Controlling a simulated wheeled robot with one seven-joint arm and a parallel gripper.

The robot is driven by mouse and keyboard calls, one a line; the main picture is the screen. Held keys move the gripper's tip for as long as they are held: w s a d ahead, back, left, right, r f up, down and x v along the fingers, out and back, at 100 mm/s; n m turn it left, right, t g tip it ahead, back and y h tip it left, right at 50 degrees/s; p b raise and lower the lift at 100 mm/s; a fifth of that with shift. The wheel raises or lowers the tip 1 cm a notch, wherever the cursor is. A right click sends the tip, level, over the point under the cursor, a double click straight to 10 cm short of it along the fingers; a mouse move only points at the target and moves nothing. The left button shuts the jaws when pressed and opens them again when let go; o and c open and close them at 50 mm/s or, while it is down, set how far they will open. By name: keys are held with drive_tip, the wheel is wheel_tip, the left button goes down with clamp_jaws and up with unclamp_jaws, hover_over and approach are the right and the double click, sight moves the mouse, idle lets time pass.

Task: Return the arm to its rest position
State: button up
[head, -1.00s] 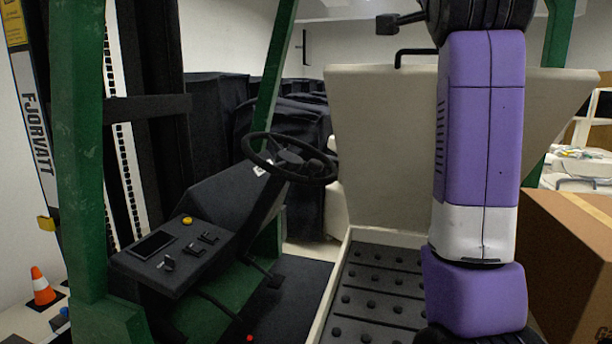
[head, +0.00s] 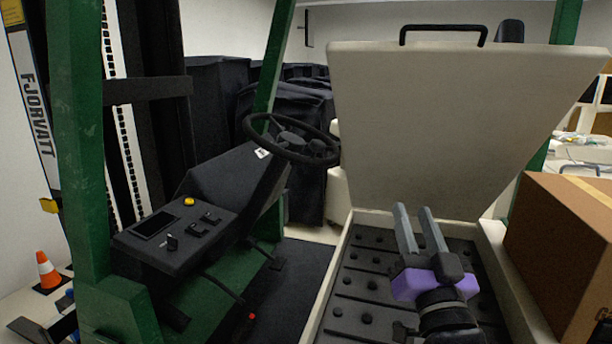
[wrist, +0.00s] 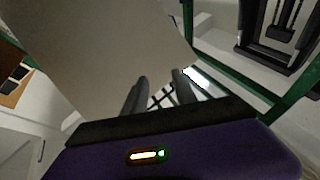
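My gripper (head: 418,228) is in the lower right of the head view, above the dark studded floor of an open beige bin. Its two grey fingers point up and away from me, with a gap between them and nothing held. In the wrist view my gripper (wrist: 160,88) also shows its two fingers apart and empty. The rest of my arm is mostly out of the head view, below the bottom edge.
The bin's raised beige lid (head: 450,120) stands behind my gripper. A cardboard box (head: 555,255) is close on the right. A forklift's steering wheel (head: 290,140), console (head: 170,235) and green posts (head: 75,150) are on the left. An orange cone (head: 46,270) stands at far left.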

drive_tip(key=s+f+n+g+b, duration=0.1)
drive_tip(key=s+f+g, duration=0.1)
drive_tip(key=s+f, duration=0.8)
drive_tip(key=s+d+f+n+g, duration=0.1)
drive_tip(key=s+f+g, duration=0.2)
drive_tip(key=s+f, duration=0.7)
drive_tip(key=s+d+f+g+b, duration=0.1)
drive_tip(key=s+f+g, duration=0.2)
drive_tip(key=s+f, duration=0.7)
drive_tip(key=s, duration=1.4)
drive_tip(key=shift+s+d+n+b, duration=0.15)
drive_tip(key=shift+s+n+b, duration=0.15)
drive_tip(key=shift+n, duration=0.1)
